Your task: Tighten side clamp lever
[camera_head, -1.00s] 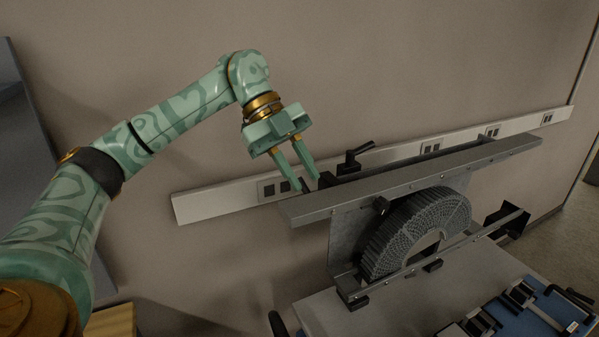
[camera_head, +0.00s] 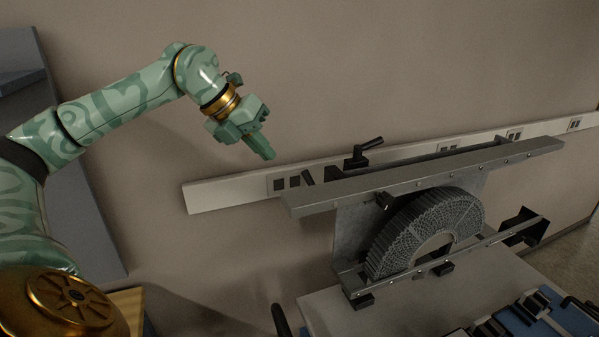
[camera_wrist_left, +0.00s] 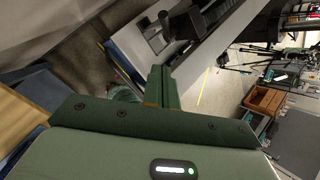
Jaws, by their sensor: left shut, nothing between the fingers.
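A grey metal fixture (camera_head: 420,177) holds a half-ring grey lattice specimen (camera_head: 424,232) under its top rail. A black lever (camera_head: 363,154) with a slanted handle stands behind the rail. A smaller dark piece (camera_head: 308,177) rises near the rail's left end; I cannot tell which is the side clamp lever. My left gripper (camera_head: 268,153) is shut and empty, in the air to the left of the fixture, apart from both levers. In the left wrist view its closed fingers (camera_wrist_left: 161,84) point up toward a dark lever-like part (camera_wrist_left: 186,24). My right gripper is not in view.
A white wall trunking with sockets (camera_head: 230,192) runs behind the fixture. A grey table (camera_head: 400,310) carries the fixture, with blue and black equipment (camera_head: 540,315) at the front right. A dark grey panel (camera_head: 80,190) stands at the left. The wall area above the fixture is clear.

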